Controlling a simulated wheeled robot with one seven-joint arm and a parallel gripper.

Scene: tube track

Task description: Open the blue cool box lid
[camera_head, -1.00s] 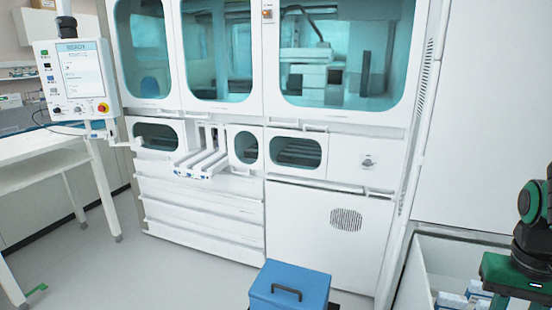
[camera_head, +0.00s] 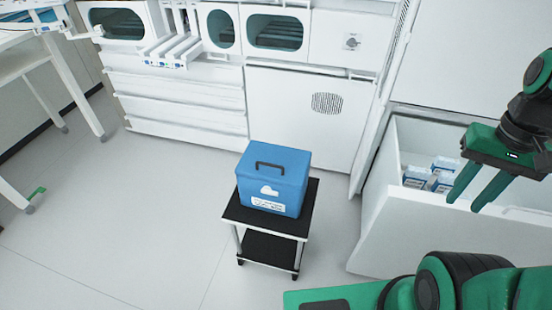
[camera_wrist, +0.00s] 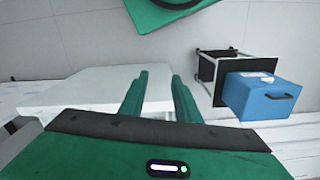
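The blue cool box (camera_head: 272,180) stands upright on a small black-topped trolley in the middle of the head view. Its lid (camera_head: 275,160) is closed, with a dark handle (camera_head: 270,167) on top and a white label on the front. My green gripper (camera_head: 466,203) is to the right of the box and well apart from it, with its two fingers spread and nothing between them. In the wrist view the box (camera_wrist: 262,98) lies to the right of my open fingers (camera_wrist: 160,75), and its handle also shows there.
The trolley (camera_head: 262,247) has a black top and a lower shelf. A white open bin or drawer (camera_head: 440,225) with blue-and-white packs (camera_head: 416,176) stands at the right, below my gripper. A white machine (camera_head: 300,110) stands behind. The floor left of the trolley is clear.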

